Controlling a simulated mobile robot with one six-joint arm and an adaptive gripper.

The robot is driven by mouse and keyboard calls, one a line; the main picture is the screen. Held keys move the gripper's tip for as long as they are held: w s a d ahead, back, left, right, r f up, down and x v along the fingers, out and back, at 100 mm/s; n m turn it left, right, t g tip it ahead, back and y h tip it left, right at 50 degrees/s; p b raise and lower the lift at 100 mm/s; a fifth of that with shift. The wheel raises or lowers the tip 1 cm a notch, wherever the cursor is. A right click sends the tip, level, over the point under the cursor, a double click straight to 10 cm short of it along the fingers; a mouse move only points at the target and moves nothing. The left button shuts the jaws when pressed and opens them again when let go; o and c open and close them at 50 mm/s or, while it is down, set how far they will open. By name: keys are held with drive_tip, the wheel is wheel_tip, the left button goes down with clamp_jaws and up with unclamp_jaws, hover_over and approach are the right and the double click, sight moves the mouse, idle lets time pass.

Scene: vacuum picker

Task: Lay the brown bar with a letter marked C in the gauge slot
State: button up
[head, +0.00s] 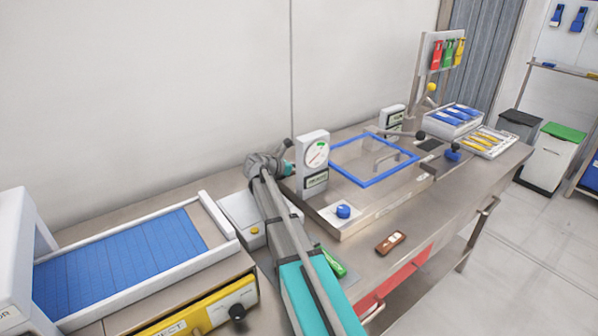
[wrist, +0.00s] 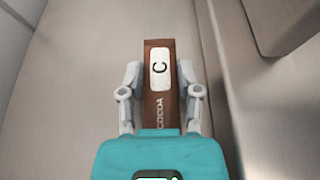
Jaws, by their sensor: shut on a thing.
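The brown bar (wrist: 159,53) carries a white label with a black C and the word COCOA along its side. In the wrist view my gripper (wrist: 160,80) is shut on it, one finger on each long side, and the bar's far end sticks out past the fingertips. Whether the bar touches the grey surface around it I cannot tell. In the head view my arm reaches to the left of a dial gauge (head: 315,154), and it hides the fingers and the held bar. I cannot make out the gauge slot.
Another brown bar (head: 390,243) with a pale label lies on the steel counter's front. A blue-framed clear lid (head: 372,160) is right of the gauge. A blue conveyor (head: 125,258) is at left. A green-handled item (head: 333,263) lies by my arm.

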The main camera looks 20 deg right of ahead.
drive_tip(key=shift+f, duration=0.1)
drive_tip(key=o, duration=1.1)
drive_tip(key=shift+c, duration=0.2)
drive_tip(key=shift+a+r, duration=0.15)
drive_tip(key=shift+r, duration=0.15)
drive_tip(key=shift+p+v, duration=1.45)
drive_tip(key=shift+v, duration=2.1)
